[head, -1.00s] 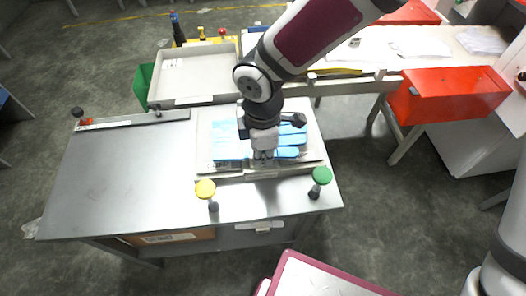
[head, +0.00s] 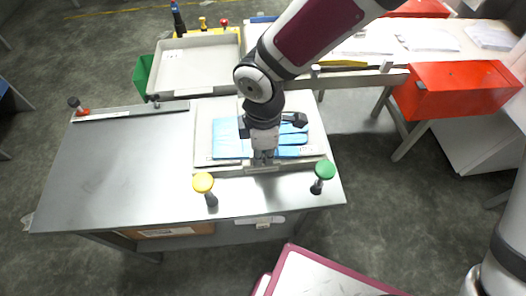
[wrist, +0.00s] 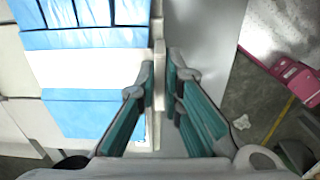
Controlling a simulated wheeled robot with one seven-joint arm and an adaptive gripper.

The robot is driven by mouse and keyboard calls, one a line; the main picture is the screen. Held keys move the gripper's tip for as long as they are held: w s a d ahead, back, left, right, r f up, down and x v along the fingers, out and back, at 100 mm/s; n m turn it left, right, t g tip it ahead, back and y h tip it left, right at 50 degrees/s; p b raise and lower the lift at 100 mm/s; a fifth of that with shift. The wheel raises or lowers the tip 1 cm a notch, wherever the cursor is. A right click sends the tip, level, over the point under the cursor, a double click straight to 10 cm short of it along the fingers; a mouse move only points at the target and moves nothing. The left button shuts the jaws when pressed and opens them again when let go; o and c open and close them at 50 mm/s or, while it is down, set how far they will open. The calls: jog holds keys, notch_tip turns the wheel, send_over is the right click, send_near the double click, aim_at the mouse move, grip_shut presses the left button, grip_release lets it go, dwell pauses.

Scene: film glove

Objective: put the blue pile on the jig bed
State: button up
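The blue pile (head: 228,137) is several flat, light-blue pieces lying in a shallow pale tray (head: 315,133) on the right half of a steel-topped bench (head: 125,165). In the wrist view the blue pile (wrist: 85,115) shows at left, with a white band across it. I cannot tell which surface is the jig bed. My gripper (head: 263,160) points down at the tray's near side, partly hiding the pile. In the wrist view my gripper (wrist: 162,65) has its fingers apart, with the tray's pale rim (wrist: 160,60) seen between them.
A yellow-topped post (head: 203,183) and a green-topped post (head: 325,170) stand along the bench's near edge. A bar with a red-based knob (head: 82,111) runs along the far left. An empty grey tray (head: 198,65) sits behind. A red bin (head: 455,90) is at right. The bench's left is clear.

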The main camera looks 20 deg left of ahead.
jog(key=o, duration=0.3)
jog(key=shift+o, duration=0.2)
notch_tip(320, 180, up, 12)
dwell(0.4)
jog(key=shift+d, duration=0.1)
dwell(0.3)
